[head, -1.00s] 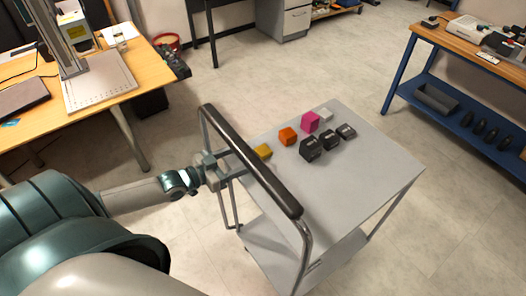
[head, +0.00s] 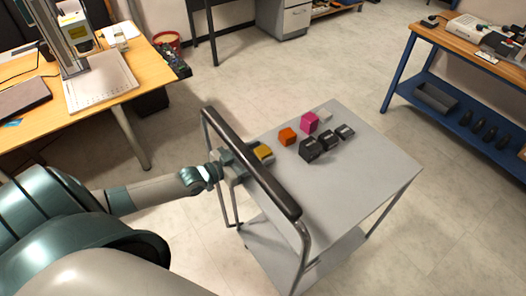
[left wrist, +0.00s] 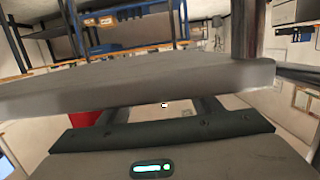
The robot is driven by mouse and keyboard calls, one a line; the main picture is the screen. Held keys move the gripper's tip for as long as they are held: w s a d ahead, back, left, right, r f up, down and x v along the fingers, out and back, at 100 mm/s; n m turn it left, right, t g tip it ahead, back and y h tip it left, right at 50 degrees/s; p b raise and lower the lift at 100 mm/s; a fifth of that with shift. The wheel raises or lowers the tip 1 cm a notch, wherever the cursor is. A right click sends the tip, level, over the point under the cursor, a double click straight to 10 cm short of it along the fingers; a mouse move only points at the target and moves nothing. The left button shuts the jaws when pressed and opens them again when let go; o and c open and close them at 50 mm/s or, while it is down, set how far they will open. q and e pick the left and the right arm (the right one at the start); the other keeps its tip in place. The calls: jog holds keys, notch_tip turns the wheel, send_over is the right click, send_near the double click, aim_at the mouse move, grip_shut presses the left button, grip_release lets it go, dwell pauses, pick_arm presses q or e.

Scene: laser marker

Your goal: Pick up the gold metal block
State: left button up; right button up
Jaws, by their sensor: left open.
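The gold metal block (head: 263,150) lies at the near left of the grey trolley top (head: 364,173), just beyond the dark handle bar. My left gripper (head: 254,157) is open and reaches in at the handle, close to the gold block. The handle partly hides it, and I cannot tell whether its fingers stand around the block. In the left wrist view, the open finger bases (left wrist: 160,110) run behind a wide grey part of the trolley, which hides the tips. The gold block does not show there. My right gripper is not in view.
An orange block (head: 287,136), a pink block (head: 309,122), a light grey block (head: 325,115) and several black blocks (head: 309,149) stand beyond. The trolley's right side is clear.

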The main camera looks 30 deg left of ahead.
aim_at(258, 153)
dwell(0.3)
pick_arm(q)
jog(key=c, duration=1.2)
jog(key=shift+r, duration=0.9)
notch_tip(258, 153, up, 2)
jog(key=shift+r+b, duration=0.15)
jog(key=shift+b, duration=0.35)
jog(key=d+r+b, duration=0.1)
jog(key=d+r, duration=0.6)
jog(key=d, duration=0.4)
jog(key=shift+s+d, duration=0.3)
jog(key=shift+d, duration=0.05)
